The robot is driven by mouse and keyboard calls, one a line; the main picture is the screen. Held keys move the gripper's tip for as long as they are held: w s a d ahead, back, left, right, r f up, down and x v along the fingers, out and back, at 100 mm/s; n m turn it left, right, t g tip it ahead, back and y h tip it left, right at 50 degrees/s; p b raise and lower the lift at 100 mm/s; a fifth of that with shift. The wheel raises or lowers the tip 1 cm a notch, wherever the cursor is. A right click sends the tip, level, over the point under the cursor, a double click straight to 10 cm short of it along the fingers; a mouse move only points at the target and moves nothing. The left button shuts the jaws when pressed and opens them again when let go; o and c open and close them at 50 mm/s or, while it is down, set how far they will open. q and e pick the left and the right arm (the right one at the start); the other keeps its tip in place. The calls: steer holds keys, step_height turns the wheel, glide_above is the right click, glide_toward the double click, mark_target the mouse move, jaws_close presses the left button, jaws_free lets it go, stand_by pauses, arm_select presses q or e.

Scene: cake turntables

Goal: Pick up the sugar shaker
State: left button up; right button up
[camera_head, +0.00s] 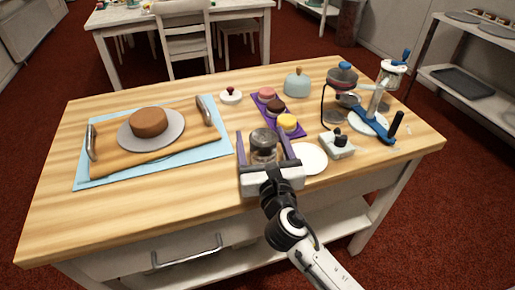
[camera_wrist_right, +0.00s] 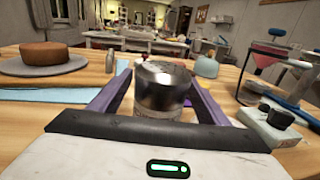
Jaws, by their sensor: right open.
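The sugar shaker (camera_head: 264,142) is a small glass jar with a metal lid. It stands upright on the wooden table, and its domed metal top fills the middle of the right wrist view (camera_wrist_right: 162,86). My right gripper (camera_head: 265,157) is open, with one purple finger on each side of the shaker. In the wrist view the fingers (camera_wrist_right: 160,100) appear apart from the shaker's sides. The shaker's lower part is partly hidden by the gripper body. My left gripper is in neither view.
Left is a wooden tray (camera_head: 110,165) with a brown cake (camera_head: 149,121) on a grey disc. Behind the shaker is a purple mat (camera_head: 294,127) with small cakes. Right are a white plate (camera_head: 318,159), a small pale box (camera_head: 338,148) and a blue-based dispenser stand (camera_head: 374,125).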

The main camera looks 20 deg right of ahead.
steer(key=shift+w, duration=0.8)
steer(key=shift+s+r, duration=0.1)
steer(key=shift+s, duration=0.1)
steer(key=shift+c, duration=0.7)
steer(key=c, duration=1.1)
steer(key=shift+r, duration=0.1)
steer(key=shift+c, duration=0.5)
